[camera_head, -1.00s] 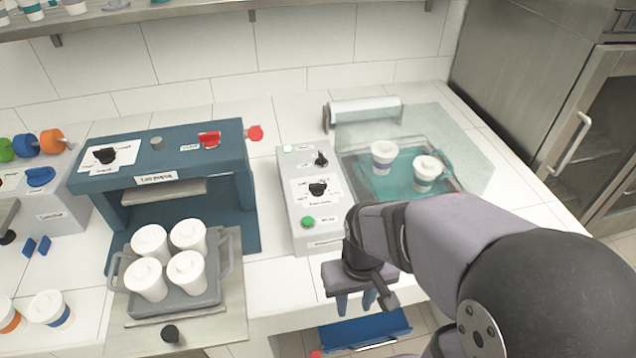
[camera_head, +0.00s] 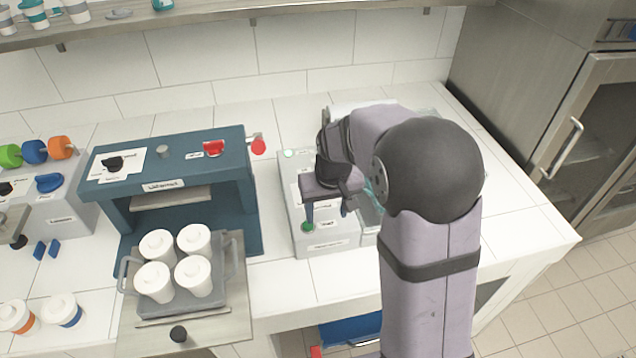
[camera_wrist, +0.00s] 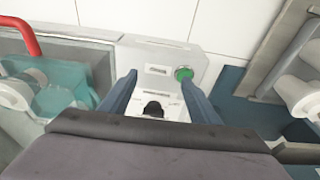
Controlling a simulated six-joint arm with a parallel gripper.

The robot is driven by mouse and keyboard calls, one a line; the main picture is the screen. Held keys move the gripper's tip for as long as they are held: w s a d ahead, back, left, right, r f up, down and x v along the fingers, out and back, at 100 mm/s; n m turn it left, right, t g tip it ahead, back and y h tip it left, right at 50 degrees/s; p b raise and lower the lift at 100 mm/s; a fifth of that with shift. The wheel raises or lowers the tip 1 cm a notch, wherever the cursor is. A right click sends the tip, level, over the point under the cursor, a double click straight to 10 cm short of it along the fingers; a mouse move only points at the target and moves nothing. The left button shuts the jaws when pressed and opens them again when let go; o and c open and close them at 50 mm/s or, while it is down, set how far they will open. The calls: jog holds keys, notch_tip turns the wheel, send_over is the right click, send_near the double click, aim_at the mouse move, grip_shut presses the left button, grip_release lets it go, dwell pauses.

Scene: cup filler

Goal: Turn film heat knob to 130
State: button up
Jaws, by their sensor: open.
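The film heat control box (camera_head: 330,244) is a light grey unit on the counter. In the head view my arm hides most of its top. A black knob (camera_wrist: 153,109) on a white dial plate shows in the wrist view, partly cut off by my gripper body. My gripper (camera_head: 327,212) is above the box, fingers pointing down and open. In the wrist view its two blue fingers (camera_wrist: 158,92) stand apart, one on each side of the knob. I cannot tell the knob's setting or whether the fingers reach its height. A green button (camera_wrist: 184,73) lies beyond the right finger.
A blue press (camera_head: 190,165) stands left of the box, with a tray (camera_head: 232,272) of white lidded cups in front. In the wrist view, cups lie in a teal film area (camera_wrist: 60,88) at left, near a red bar (camera_wrist: 22,36).

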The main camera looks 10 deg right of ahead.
jog(key=w+r+t, duration=0.2)
jog(key=w+r, duration=0.3)
jog(key=w, duration=0.2)
jog(key=shift+p+x, duration=1.25)
jog(key=shift+x, duration=2.25)
jog(key=c, duration=1.1)
